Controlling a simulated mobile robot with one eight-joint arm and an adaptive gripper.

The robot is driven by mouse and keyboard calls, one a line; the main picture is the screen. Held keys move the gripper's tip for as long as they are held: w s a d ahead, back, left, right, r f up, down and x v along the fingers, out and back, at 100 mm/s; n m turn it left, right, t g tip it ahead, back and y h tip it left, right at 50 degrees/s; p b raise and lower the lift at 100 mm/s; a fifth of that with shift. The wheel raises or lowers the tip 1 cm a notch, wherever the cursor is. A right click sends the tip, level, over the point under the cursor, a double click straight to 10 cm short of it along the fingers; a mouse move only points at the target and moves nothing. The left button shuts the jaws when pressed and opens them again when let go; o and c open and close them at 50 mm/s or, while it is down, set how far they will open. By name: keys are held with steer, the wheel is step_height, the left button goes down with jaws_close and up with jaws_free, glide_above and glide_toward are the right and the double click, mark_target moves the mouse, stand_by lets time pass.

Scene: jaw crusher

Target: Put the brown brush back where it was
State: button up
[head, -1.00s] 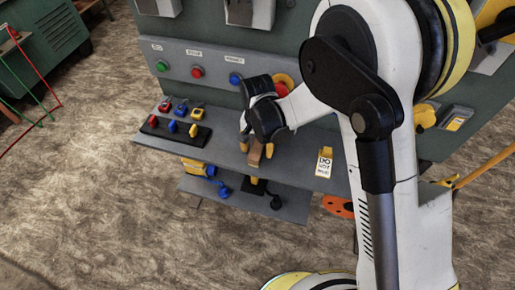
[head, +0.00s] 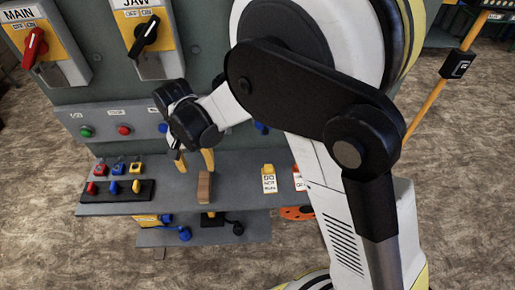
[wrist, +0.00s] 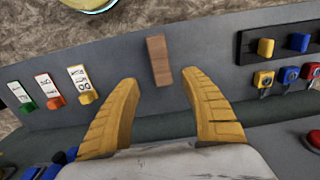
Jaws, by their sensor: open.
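The brown brush (head: 204,187) is a small brown block on the grey shelf (head: 235,194), near its middle. It also shows in the wrist view (wrist: 159,60), beyond my fingertips and between their lines. My gripper (head: 194,161) is open and empty, with yellow fingers, above and a little behind the brush in the head view. In the wrist view the two fingers (wrist: 165,88) are spread wide, and the brush is free of both. I cannot tell its bristles.
A black rack (head: 120,190) with coloured padlocks stands on the shelf to the left. Labelled tags (head: 269,179) stand to the right. A panel with push buttons (head: 124,130) and switches is behind. A lower shelf (head: 165,237) holds several items. Bare shelf lies around the brush.

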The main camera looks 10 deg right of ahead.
steer(key=s+d+r+t, duration=0.2)
steer(key=s+d+r, duration=0.1)
steer(key=d+r, duration=0.65)
steer(key=s+d+r+t, duration=0.25)
steer(key=d+r, duration=0.45)
steer(key=d, duration=0.5)
steer(key=s+d+n+t, duration=0.1)
steer(key=s+d+t, duration=0.1)
steer(key=s+d, duration=0.4)
steer(key=shift+s+d+r+t, duration=0.15)
steer(key=shift+d+r+t, duration=0.25)
steer(key=shift+d, duration=0.6)
steer(key=shift+a, duration=0.15)
